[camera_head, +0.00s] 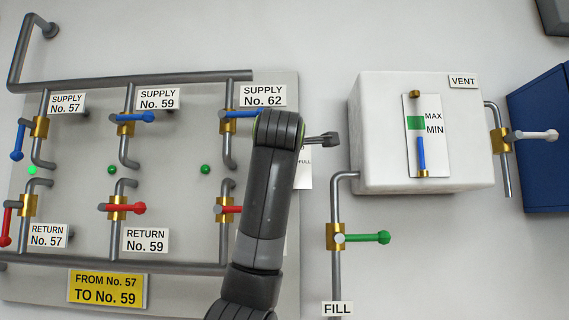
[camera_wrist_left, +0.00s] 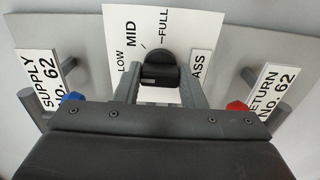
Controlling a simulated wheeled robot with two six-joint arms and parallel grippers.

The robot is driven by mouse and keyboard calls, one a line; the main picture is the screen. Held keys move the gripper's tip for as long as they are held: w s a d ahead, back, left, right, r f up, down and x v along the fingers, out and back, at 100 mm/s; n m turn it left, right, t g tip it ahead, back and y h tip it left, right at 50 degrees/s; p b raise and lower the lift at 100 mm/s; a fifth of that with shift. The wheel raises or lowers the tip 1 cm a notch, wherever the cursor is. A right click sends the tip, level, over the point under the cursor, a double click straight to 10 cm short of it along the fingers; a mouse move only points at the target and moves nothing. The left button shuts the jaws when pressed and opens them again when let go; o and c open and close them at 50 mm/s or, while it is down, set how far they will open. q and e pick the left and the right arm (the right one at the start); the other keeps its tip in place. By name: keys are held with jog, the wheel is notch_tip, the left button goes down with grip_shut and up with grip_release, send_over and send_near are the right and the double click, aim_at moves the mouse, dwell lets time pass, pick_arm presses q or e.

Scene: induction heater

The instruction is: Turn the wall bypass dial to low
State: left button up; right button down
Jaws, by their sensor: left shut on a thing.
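The wall bypass dial (camera_wrist_left: 160,62) is a dark round knob with a raised grip, on a white plate (camera_wrist_left: 122,22) marked LOW, MID and FULL. My left gripper (camera_wrist_left: 159,76) is shut on the dial's grip, with one finger on each side of it. The knob's pointer cannot be made out, so I cannot tell its exact setting. In the head view my left arm covers the dial and the gripper's fingertips; only a strip of the plate (camera_head: 304,178) shows beside the arm. My right gripper is not in view.
Supply No. 62's blue handle (camera_head: 240,114) and return No. 62's red handle (camera_head: 230,209) are close beside my arm. To the right are a white tank (camera_head: 380,125) with a level gauge and the green fill valve handle (camera_head: 368,238).

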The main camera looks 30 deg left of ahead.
pick_arm(q)
jog(key=shift+f, duration=0.1)
dwell(0.4)
jog(key=o, duration=1)
jog(key=shift+s, duration=0.1)
jog(key=b+v, duration=0.7)
jog(key=v, duration=1)
jog(key=shift+s, duration=0.2)
